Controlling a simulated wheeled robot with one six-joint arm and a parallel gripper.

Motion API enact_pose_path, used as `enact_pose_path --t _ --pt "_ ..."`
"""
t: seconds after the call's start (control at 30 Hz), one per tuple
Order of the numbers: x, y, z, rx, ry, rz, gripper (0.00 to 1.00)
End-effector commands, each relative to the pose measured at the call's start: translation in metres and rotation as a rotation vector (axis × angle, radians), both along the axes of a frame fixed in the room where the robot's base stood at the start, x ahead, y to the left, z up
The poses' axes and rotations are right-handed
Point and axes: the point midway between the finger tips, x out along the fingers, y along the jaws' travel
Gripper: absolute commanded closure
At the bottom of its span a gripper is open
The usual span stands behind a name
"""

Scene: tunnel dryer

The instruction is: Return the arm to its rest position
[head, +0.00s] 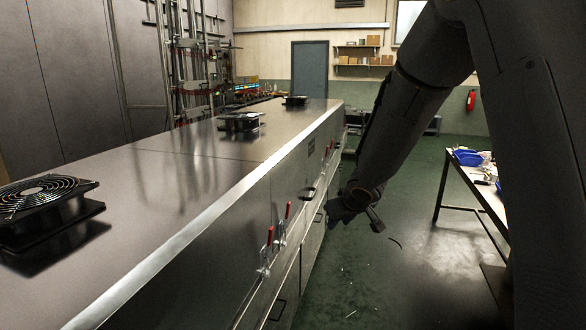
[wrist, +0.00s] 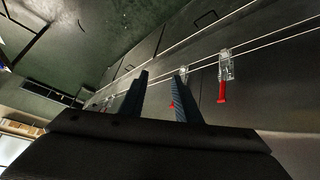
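My arm (head: 405,110) reaches down from the upper right in the head view. My gripper (head: 338,214) hangs beside the front side of the long metal dryer (head: 200,165). In the wrist view, the two fingers of my gripper (wrist: 158,82) stand apart with nothing between them. Toggle clamps with red handles are on the dryer's side; one red handle (wrist: 222,91) shows to the right of the fingers, and another is partly hidden by the right finger. In the head view, a red handle (head: 288,210) is left of my gripper. I cannot tell the exact gap to the dryer.
Black fans (head: 45,203) sit on the dryer's top. A table (head: 480,185) with a blue bowl (head: 467,157) stands at the right. The green floor (head: 385,270) between dryer and table is mostly open, with small scraps. A fire extinguisher (head: 471,100) hangs on the back wall.

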Motion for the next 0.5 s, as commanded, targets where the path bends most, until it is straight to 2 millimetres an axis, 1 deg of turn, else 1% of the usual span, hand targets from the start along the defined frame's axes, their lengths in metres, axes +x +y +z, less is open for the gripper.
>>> enact_pose_path --t 0.03,0.07,0.1,0.17,0.2,0.23,0.27,0.3,0.4,0.5 --pt "-0.023 -0.017 -0.004 -0.016 0.030 -0.056 0.70" --pt "-0.038 -0.027 -0.006 -0.026 0.054 -0.089 0.70" --pt "-0.060 -0.039 -0.010 -0.037 0.091 -0.131 0.70" --pt "-0.095 -0.053 -0.018 -0.047 0.153 -0.187 0.70" --pt "-0.120 -0.060 -0.023 -0.051 0.198 -0.220 0.70" --pt "-0.139 -0.064 -0.027 -0.051 0.234 -0.244 0.70" --pt "-0.159 -0.068 -0.032 -0.048 0.270 -0.264 0.70" --pt "-0.183 -0.070 -0.037 -0.041 0.317 -0.288 0.70" --pt "-0.237 -0.070 -0.048 -0.014 0.420 -0.327 0.70" --pt "-0.275 -0.065 -0.055 0.016 0.495 -0.346 0.70"
